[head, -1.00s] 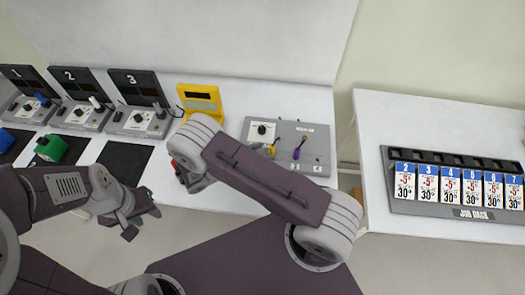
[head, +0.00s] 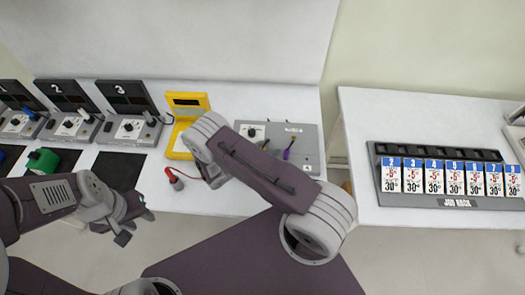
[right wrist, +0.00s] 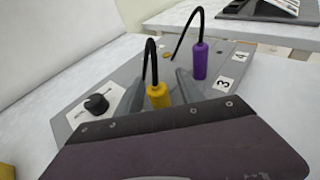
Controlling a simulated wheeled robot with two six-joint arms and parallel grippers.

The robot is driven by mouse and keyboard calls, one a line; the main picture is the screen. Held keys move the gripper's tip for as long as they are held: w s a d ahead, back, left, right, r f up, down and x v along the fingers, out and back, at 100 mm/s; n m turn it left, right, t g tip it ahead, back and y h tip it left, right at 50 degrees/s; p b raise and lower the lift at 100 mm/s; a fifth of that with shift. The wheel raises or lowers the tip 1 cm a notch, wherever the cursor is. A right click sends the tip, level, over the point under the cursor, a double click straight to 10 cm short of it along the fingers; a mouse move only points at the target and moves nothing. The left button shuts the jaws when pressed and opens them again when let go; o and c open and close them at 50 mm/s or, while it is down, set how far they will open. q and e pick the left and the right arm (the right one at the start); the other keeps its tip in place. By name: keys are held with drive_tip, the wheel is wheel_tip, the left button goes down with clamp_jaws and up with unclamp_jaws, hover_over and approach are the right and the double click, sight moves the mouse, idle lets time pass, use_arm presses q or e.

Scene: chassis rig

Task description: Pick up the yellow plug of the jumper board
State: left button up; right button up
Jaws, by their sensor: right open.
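The yellow plug (right wrist: 158,96) stands upright on the grey jumper board (right wrist: 120,75) in the right wrist view, with a black cable looping from its top. My right gripper (right wrist: 159,90) is open. Its grey fingers stand either side of the yellow plug in the wrist picture; contact cannot be told. In the head view my right arm hides this gripper. My left gripper (head: 135,226) hangs in front of the table, its fingers apart and empty.
A purple plug (right wrist: 200,62) stands close beside the yellow one. A dial (right wrist: 97,104) is on the board's left. A yellow case (head: 187,102) and red probe (head: 176,181) lie left of my right arm. A job rack (head: 450,200) is on the right table.

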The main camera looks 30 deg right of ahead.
drive_tip(key=shift+a, duration=0.15)
clamp_jaws()
wheel_tip(320, 180, up, 4)
drive_tip(key=shift+r+b, duration=0.1)
drive_tip(key=shift+b, duration=0.3)
drive_tip(key=s+d+r+b, duration=0.1)
drive_tip(key=s+d+r, duration=0.3)
drive_tip(key=s+r, duration=0.3)
drive_tip(key=s, duration=0.4)
